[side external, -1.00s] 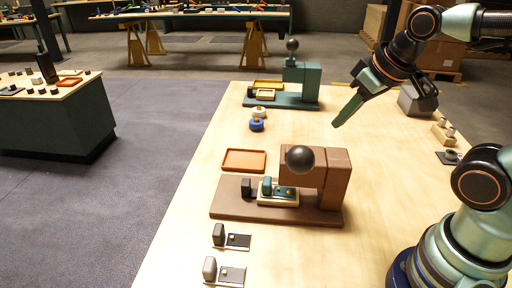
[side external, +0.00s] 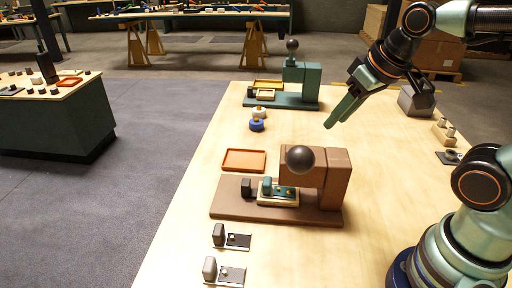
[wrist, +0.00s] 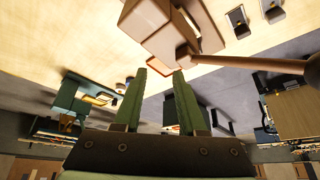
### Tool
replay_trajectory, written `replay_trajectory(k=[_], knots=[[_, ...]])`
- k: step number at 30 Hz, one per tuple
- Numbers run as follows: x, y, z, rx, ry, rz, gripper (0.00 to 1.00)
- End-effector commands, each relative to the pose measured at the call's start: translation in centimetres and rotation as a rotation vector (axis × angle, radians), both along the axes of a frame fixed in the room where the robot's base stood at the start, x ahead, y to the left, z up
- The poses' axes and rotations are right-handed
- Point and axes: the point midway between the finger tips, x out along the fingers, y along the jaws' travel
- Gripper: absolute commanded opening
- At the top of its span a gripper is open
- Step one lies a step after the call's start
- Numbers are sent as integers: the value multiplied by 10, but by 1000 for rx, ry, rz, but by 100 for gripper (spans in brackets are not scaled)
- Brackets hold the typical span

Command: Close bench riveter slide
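A brown bench riveter (side external: 331,184) with a dark ball on its lever stands in the middle of the table in the side view. Its cream slide (side external: 278,200), carrying a green block, sits on the base below the ball, beside a dark block at left. The brown riveter also shows upside down in the wrist view (wrist: 165,22). A green riveter (side external: 302,78) stands farther back with a cream slide (side external: 265,95) at its left. My gripper (side external: 337,124) is in the air above the table between the riveters, to their right. Its fingers stand apart and empty in the wrist view (wrist: 159,75).
An orange tray (side external: 244,160) lies left of the brown riveter. White and blue round pieces (side external: 257,125) stand behind it. Two small latch-like fittings (side external: 232,240) lie in front. Bare wood (side external: 210,150) surrounds these things.

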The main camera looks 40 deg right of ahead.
Motion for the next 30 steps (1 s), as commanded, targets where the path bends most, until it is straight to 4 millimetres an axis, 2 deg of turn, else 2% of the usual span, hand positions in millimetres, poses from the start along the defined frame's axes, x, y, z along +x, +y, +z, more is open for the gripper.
replay_trajectory(k=[8,14,20,24,30], knots=[[45,24,1,99,138,-171,40],[85,49,-13,154,243,-333,40],[121,77,-43,181,344,-501,40],[140,97,-69,183,402,-613,40],[154,115,-97,179,447,-721,40]])
